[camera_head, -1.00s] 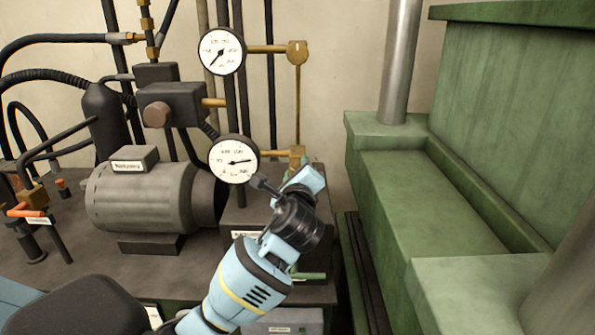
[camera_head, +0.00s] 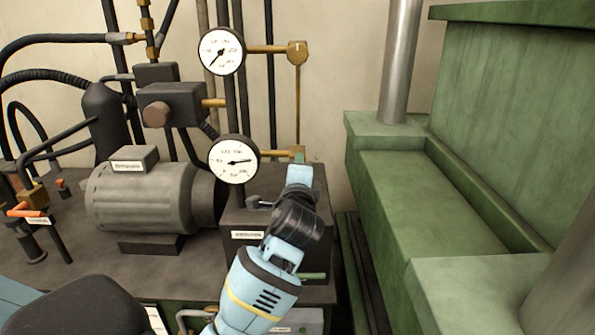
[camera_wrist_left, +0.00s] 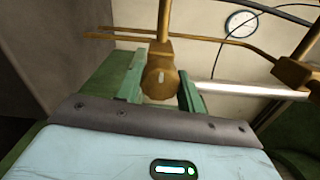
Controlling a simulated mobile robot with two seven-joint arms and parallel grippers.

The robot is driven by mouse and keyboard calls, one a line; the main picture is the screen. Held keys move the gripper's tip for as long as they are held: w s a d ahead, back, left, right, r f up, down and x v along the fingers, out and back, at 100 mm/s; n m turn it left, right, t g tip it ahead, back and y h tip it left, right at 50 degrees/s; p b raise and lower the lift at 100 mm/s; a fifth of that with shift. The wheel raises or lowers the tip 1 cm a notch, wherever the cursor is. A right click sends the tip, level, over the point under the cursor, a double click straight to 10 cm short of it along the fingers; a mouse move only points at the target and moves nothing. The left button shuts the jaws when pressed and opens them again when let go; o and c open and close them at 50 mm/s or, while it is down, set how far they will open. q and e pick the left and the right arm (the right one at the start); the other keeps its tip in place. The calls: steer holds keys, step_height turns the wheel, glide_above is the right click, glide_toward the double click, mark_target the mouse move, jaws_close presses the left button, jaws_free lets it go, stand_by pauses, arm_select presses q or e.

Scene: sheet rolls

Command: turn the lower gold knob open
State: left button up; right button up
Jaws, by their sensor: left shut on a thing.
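The lower gold knob (camera_wrist_left: 160,78) sits between the green fingers of my left gripper (camera_wrist_left: 160,90) in the left wrist view, with a pale slot mark on its face. The left gripper is shut on it. In the head view my left gripper (camera_head: 298,163) reaches up to the lower gold fitting (camera_head: 298,152), right of the lower gauge (camera_head: 233,159), and hides most of the knob. The upper gold knob (camera_head: 297,52) is above, at the end of a brass pipe right of the upper gauge (camera_head: 221,51). My right gripper is not in view.
A grey motor (camera_head: 150,195) and black hoses stand left of the gauges. A large green machine frame (camera_head: 430,205) with a steel column (camera_head: 400,60) stands to the right. Brass pipes (camera_wrist_left: 225,40) run close behind the knob in the wrist view.

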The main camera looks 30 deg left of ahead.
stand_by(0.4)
arm_select(q)
steer(key=o, duration=1)
steer(key=v, duration=0.8)
steer(key=shift+a, duration=0.1)
